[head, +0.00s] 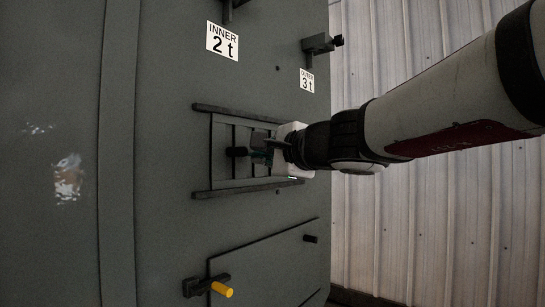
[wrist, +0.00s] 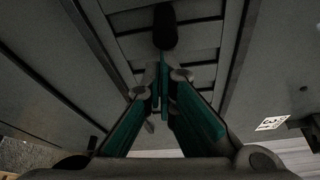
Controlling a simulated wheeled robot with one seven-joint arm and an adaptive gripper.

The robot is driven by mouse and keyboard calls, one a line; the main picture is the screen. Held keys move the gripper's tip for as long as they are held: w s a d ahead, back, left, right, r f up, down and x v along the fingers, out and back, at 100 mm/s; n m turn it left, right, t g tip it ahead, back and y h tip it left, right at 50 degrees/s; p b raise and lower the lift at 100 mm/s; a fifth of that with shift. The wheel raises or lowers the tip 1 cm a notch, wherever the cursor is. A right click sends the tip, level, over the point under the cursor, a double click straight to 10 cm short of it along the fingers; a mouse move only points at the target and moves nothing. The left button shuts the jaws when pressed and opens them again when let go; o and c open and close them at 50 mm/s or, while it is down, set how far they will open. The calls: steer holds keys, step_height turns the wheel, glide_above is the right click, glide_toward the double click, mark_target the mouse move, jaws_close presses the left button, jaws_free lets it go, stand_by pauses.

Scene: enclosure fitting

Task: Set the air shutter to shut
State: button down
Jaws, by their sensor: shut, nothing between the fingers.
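The air shutter (head: 222,170) is a grey slatted plate between two dark rails on the grey enclosure's face. Narrow dark vertical lines show across it; I cannot tell how far its slots are open. Its black knob (head: 237,151) sticks out near its left part. In the wrist view the knob (wrist: 165,27) is at the top centre, with the slats (wrist: 125,22) beside it. My gripper (head: 262,152) is just right of the knob, in front of the shutter. In the wrist view my gripper's fingertips (wrist: 163,75) are together and empty, pointing at the knob. I cannot tell whether they touch it. My gripper hides the shutter's right part.
Labels "INNER 2 t" (head: 222,41) and "OUTER 3 t" (head: 307,81) are above the shutter, near a dark latch (head: 318,43). Below is a panel door (head: 265,258) with a yellow-tipped handle (head: 221,289). A corrugated wall (head: 430,230) stands at right.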

steer(key=shift+s+a+r+b, duration=0.15)
steer(key=shift+s+a+b, duration=0.25)
steer(key=shift+s+a, duration=0.4)
steer(key=shift+s, duration=0.1)
steer(key=w+d+f+b, duration=0.1)
steer(key=w+d+b, duration=0.1)
steer(key=w+d, duration=0.15)
steer(key=f+v, duration=0.1)
steer(key=v, duration=0.9)
steer(key=s+d+f+n+g+h, duration=0.25)
steer(key=s+f+n, duration=0.2)
steer(key=f, duration=0.45)
steer(key=s+d+f+n+g+h, duration=0.1)
steer(key=s+f+n+g, duration=0.3)
steer(key=f, duration=0.5)
steer(key=s+d+f+n+g+h, duration=0.3)
steer(key=s+d+f+n+h, duration=0.2)
steer(key=s+d+f, duration=0.7)
step_height(320, 180, down, 2)
steer(key=shift+s+f+h, duration=0.15)
steer(key=shift+s+h, duration=0.3)
steer(key=shift+s, duration=0.15)
